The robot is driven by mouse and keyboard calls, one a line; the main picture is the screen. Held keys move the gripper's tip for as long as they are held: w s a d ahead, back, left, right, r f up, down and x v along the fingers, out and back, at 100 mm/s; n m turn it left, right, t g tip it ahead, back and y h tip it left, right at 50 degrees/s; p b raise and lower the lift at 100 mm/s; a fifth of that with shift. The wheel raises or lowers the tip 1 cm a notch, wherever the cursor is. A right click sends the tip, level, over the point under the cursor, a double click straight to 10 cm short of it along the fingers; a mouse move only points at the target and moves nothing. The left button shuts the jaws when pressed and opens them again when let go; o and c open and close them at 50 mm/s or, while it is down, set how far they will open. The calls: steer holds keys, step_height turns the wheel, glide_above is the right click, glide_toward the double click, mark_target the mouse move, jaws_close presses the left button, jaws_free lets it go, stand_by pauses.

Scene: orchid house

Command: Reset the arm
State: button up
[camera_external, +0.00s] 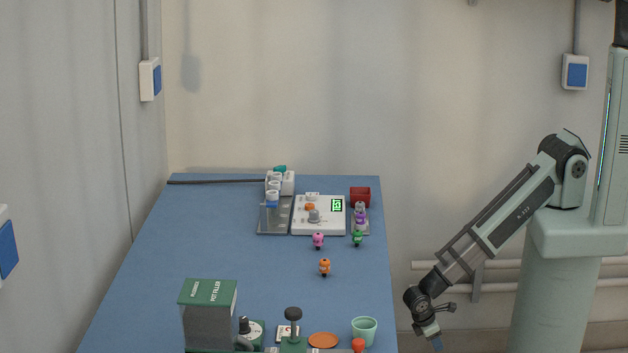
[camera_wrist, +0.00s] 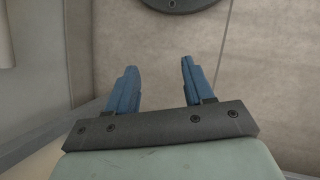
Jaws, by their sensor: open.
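My gripper (camera_external: 437,343) hangs low to the right of the blue table (camera_external: 250,255), off its edge, with the arm reaching down and left from its column. In the wrist view my gripper (camera_wrist: 157,85) shows two blue fingers standing well apart with nothing between them. Behind the fingers there is only wall and floor, and a dark round shape at the top edge. In the external view the fingertips are small and partly cut off by the lower frame edge.
A green pot-filler box (camera_external: 208,315), an orange disc (camera_external: 323,340) and a pale green cup (camera_external: 364,330) stand at the table's near end. Small figures, including an orange one (camera_external: 325,267), stand mid-table. A white device (camera_external: 319,215) is farther back. The table's left middle is clear.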

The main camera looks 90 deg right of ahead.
steer(key=s+d+m+g+y, duration=0.1)
steer(key=s+d, duration=0.2)
steer(key=s, duration=0.4)
steer(key=s+d+m+g+y, duration=0.1)
steer(key=s+d, duration=0.3)
steer(key=s, duration=0.4)
steer(key=shift+r+m+y, duration=0.15)
steer(key=shift+m+y, duration=0.25)
steer(key=shift+y, duration=0.1)
